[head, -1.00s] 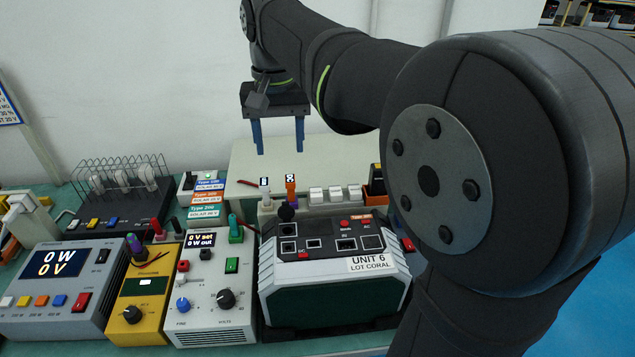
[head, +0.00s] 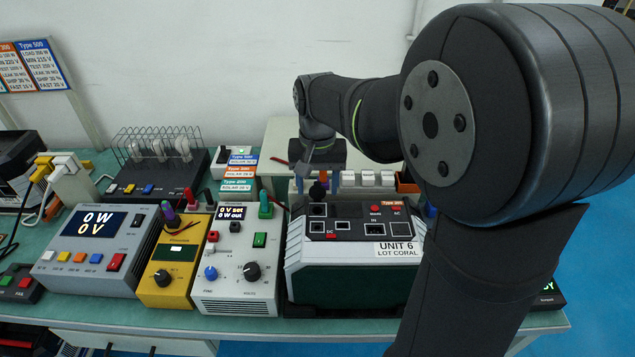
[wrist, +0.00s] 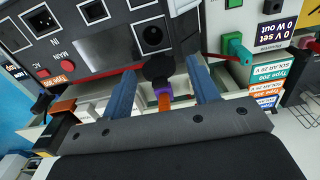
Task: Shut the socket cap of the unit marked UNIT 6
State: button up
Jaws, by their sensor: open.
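The unit marked UNIT 6 (head: 335,273) is a silver and dark green box with a black socket panel on top, standing near the bench front. Its round socket (wrist: 154,36) shows uncovered in the wrist view. A black round cap (wrist: 158,68) stands open at the panel's back edge beside that socket; in the head view it is a small dark disc (head: 317,190). My gripper (wrist: 162,70) is open, with one blue finger on each side of the cap. The cap lies between the fingertips; whether either finger touches it I cannot tell.
A white supply (head: 238,270), a yellow meter (head: 175,262) and a grey load box (head: 95,250) stand left of the unit. Behind the unit are several white blocks (head: 367,178) and an orange-and-purple post (wrist: 164,103) close to my fingers. My arm hides the right side.

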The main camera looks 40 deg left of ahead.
aim_at(317, 198)
jog(key=c, duration=1)
jog(key=shift+o, duration=0.2)
jog(key=shift+s, duration=0.1)
jog(key=t+y, duration=0.1)
jog(key=s+d+t+y, duration=0.1)
jog(key=t+y, duration=0.1)
jog(key=shift+s+d, duration=0.1)
jog(key=shift+d, duration=0.1)
jog(key=shift+s+d+f+t+y, duration=0.15)
jog(key=shift+s+d+t+y, duration=0.05)
jog(key=shift+t+y, duration=0.45)
jog(key=shift+s+d+f+t+y, duration=0.1)
jog(key=shift+s+d+t+y, duration=0.1)
jog(key=shift+t+y, duration=0.45)
jog(key=shift+s+d+f+t+y, duration=0.15)
jog(key=shift+t+y, duration=0.45)
jog(key=o, duration=1)
jog(key=shift+c, duration=0.2)
